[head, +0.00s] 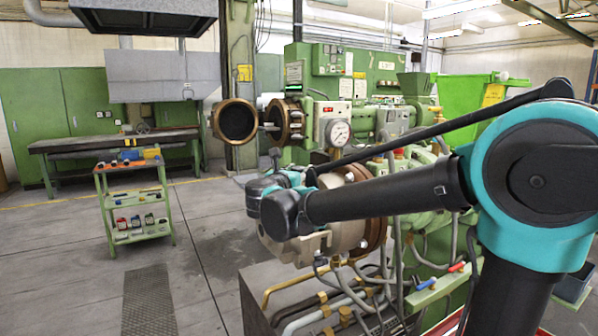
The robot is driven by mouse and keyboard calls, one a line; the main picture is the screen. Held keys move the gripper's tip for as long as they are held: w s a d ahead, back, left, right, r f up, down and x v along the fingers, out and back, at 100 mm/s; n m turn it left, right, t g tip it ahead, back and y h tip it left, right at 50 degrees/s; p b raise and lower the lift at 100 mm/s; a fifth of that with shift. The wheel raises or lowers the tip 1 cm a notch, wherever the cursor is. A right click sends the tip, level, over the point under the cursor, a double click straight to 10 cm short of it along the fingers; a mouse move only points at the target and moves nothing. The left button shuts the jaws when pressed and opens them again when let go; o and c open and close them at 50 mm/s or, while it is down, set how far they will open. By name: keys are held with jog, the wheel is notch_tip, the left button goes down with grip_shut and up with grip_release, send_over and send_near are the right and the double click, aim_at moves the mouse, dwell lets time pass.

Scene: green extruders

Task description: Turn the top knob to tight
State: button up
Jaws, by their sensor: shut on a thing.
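The green extruder (352,62) stands at centre and right, with a round pressure gauge (338,132) on its front. My gripper (277,160) is at the far end of my arm, just beyond the teal and black wrist, in front of the extruder head. It is small here and mostly hidden by the wrist. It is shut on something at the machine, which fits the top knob. I cannot make out the knob or its angle, as the wrist and arm cover that spot.
The extruder's round flange (375,195) is close behind my forearm. Pipes and hoses (330,300) run below it. A swung-out round die plate (237,122) is further back. A green tool cart (107,208) stands at left, with open floor around it.

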jog(key=m+g+h, duration=0.1)
jog(key=m+h, duration=0.1)
jog(key=h, duration=0.1)
jog(key=m+g+h, duration=0.1)
jog(key=m+h, duration=0.1)
jog(key=h, duration=0.1)
jog(key=shift+a+g, duration=0.1)
jog(key=shift+g, duration=0.3)
jog(key=shift+m+g+h, duration=2)
jog(key=shift+g+h, duration=0.1)
jog(key=shift+g, duration=0.3)
jog(key=o, duration=1.2)
jog(key=v, duration=1.2)
jog(key=shift+f, duration=0.15)
